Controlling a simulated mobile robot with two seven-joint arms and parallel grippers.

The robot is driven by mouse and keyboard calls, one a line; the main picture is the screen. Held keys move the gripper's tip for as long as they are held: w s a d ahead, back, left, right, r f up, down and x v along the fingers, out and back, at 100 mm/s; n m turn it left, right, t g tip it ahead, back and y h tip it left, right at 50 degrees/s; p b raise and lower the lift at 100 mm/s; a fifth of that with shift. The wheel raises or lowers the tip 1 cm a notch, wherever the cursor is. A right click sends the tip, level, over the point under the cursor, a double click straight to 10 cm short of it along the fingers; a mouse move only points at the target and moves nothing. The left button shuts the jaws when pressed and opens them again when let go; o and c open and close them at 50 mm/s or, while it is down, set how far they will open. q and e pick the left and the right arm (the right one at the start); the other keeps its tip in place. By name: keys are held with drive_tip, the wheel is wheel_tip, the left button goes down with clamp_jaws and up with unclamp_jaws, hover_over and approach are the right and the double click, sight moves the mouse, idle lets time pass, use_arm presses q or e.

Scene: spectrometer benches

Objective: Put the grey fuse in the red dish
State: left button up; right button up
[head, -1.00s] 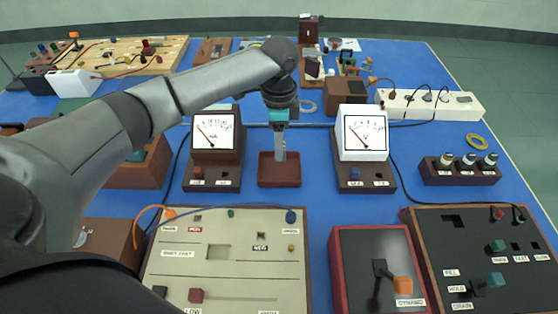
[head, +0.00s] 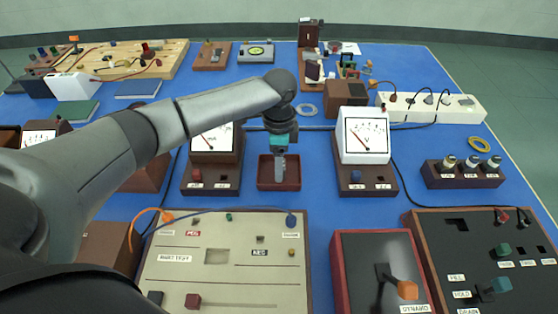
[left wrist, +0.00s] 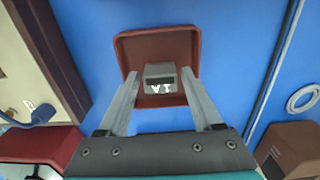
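The grey fuse (left wrist: 160,72) shows in the left wrist view as a small grey block with white marks, between my left gripper's fingertips. In the head view my left gripper (head: 279,174) points down into the red dish (head: 264,186), a shallow square tray between two meters. The dish (left wrist: 124,42) also shows around and behind the fuse in the left wrist view. I cannot tell whether the fuse touches the dish floor. In the head view the fuse is hard to make out. My right gripper is not in view.
A milliamp meter (head: 214,139) stands left of the dish and a voltmeter (head: 366,140) right of it, both close. A beige panel (head: 226,279) and a red-framed box (head: 372,255) lie in front. Blue bench surface (head: 315,190) shows around the dish.

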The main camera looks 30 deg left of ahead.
use_arm(q)
drive_tip(key=shift+o, duration=0.7)
drive_tip(key=shift+r, duration=0.25)
wheel_tip(320, 180, up, 12)
drive_tip(key=p, duration=0.3)
drive_tip(key=shift+f, duration=0.1)
